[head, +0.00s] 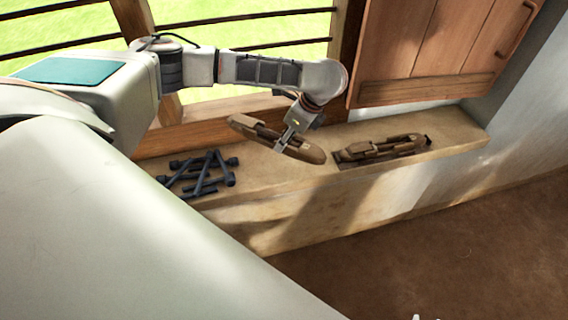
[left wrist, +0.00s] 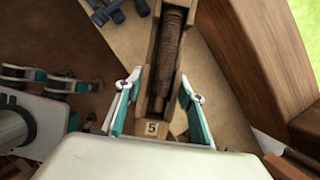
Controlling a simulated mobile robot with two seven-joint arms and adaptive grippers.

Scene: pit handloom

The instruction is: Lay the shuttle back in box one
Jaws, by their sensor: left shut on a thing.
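The shuttle (head: 276,140) is a long brown wooden boat, held tilted above the stone ledge. In the left wrist view the shuttle (left wrist: 151,128) shows a label reading 5 and a reddish-brown wound bobbin in its slot. My left gripper (head: 292,136) is shut around the shuttle's middle, with a teal-lined finger on each side. A recess (head: 340,164) in the ledge, to the right of the held shuttle, holds brown wooden shuttle-like pieces. I read no number on it. White and teal parts that look like my right gripper (left wrist: 45,80) show in the left wrist view; its jaw state is unclear.
Several dark blue-black rods with knobbed ends (head: 205,172) lie in a pile on the ledge, left of the shuttle. A wooden shutter (head: 430,50) and a barred window frame stand behind the ledge (head: 455,128). Brown floor (head: 460,250) lies open in front.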

